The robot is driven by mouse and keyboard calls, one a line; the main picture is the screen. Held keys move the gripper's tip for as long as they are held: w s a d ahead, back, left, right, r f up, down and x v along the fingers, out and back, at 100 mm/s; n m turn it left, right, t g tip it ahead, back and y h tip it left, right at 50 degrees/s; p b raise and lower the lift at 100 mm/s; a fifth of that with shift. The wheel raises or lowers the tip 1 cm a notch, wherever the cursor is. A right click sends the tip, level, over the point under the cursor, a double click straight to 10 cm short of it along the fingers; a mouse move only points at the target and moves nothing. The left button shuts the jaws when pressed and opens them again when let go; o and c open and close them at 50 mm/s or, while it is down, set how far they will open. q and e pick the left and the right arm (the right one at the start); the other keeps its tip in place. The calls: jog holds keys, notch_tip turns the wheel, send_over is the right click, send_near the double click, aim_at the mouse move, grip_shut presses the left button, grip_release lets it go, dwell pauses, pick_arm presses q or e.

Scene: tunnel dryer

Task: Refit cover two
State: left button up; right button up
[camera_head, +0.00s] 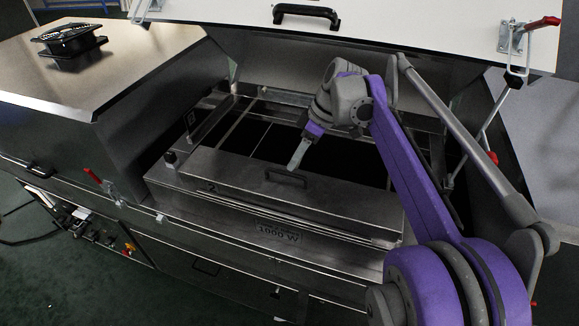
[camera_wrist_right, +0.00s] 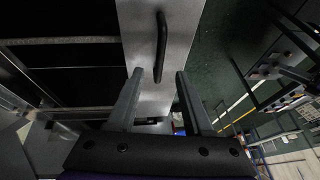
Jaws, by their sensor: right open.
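Cover two (camera_head: 230,180) is a flat grey metal panel marked "2", lying along the front side of the open dryer bay. It has a dark bar handle (camera_head: 287,177) near its far edge. My right gripper (camera_head: 296,165) is just above the handle, its fingers pointing down. In the right wrist view the right gripper (camera_wrist_right: 158,74) is open and empty. There the handle (camera_wrist_right: 161,47) lies ahead of the fingertips on the cover (camera_wrist_right: 185,28), apart from them as far as I can tell. My left gripper is not in view.
The bay's frame (camera_head: 232,128) has dark openings behind the cover. A raised white lid (camera_head: 400,22) with a black handle (camera_head: 306,14) hangs above. Red-handled clamps (camera_head: 92,176) sit at the sides. A black fan-like unit (camera_head: 72,42) stands on the left housing (camera_head: 95,75).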

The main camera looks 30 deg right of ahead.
jog(key=v, duration=0.3)
jog(key=shift+d+r, duration=0.1)
jog(key=shift+r, duration=0.2)
jog(key=s+a+f, duration=0.1)
jog(key=a, duration=0.1)
jog(key=s+a+f+m+h, duration=0.1)
jog(key=s+a+f, duration=0.1)
jog(key=s+a+f+m, duration=0.1)
jog(key=shift+s+a+f, duration=0.15)
jog(key=shift+a, duration=0.25)
jog(key=s+a+f+m+t+h, duration=0.1)
jog(key=s+a+f+m, duration=0.2)
jog(key=s+f, duration=0.4)
jog(key=s+a+f+m+t+h, duration=0.1)
jog(key=s+a+f+m+h, duration=0.1)
jog(key=s+a+f, duration=0.3)
jog(key=s+f, duration=0.3)
jog(key=shift+a+m+t, duration=0.3)
jog(key=shift+m+t, duration=0.1)
jog(key=shift+f, duration=0.1)
